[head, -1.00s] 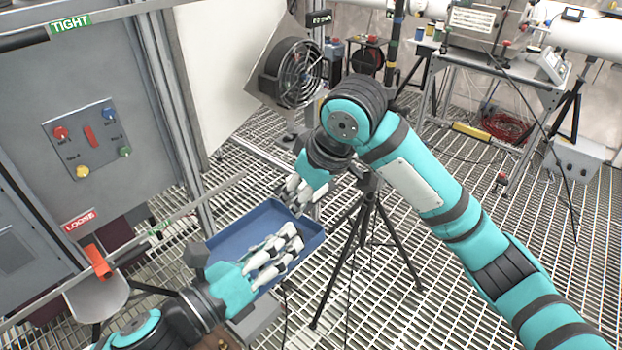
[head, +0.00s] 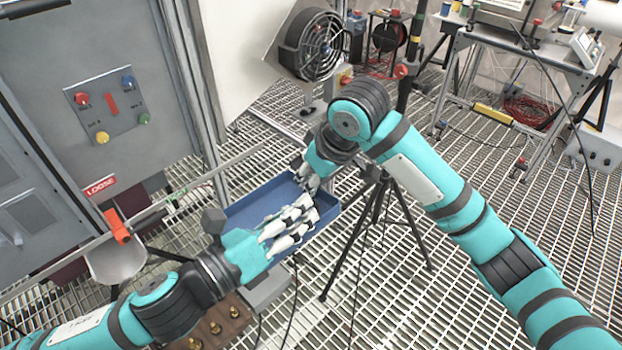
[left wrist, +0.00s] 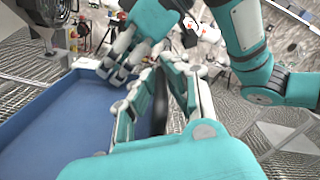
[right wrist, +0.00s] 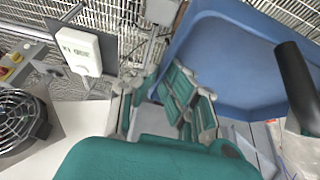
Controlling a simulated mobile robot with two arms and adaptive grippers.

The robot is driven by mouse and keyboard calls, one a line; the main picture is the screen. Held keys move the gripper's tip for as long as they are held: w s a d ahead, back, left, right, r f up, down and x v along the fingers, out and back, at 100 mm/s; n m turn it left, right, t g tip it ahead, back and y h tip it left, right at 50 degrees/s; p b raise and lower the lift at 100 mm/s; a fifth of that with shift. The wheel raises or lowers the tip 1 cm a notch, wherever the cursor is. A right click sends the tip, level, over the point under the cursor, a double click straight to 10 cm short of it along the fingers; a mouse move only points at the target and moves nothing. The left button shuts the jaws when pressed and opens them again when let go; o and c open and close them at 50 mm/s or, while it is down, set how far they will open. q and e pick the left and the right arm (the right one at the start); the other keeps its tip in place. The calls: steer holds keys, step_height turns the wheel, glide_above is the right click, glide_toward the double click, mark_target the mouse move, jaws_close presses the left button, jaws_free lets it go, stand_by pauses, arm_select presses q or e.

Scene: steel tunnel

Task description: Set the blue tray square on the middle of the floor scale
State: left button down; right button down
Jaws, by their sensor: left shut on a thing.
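The blue tray (head: 240,207) is low over the grating in the head view. It fills the left of the left wrist view (left wrist: 50,125) and the upper right of the right wrist view (right wrist: 225,55). My left gripper (head: 305,222) is at its near right side, shut with a dark bar (left wrist: 160,100) between its fingers. I take this bar as part of the tray. My right gripper (head: 306,181) is at the tray's far right corner, its fingers (right wrist: 185,100) against or beside the rim. Its closure is unclear. I cannot make out the floor scale for certain; a grey box (head: 268,291) shows below the tray.
A black tripod (head: 377,215) stands close right of the tray. A brown block with brass pieces (head: 215,325) is near the front. A grey cabinet (head: 95,60) is on the left, a fan (head: 312,45) behind. Open grating (head: 480,190) lies to the right.

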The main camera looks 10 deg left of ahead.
arm_select(q)
steer(key=c, duration=1.3)
jaws_free()
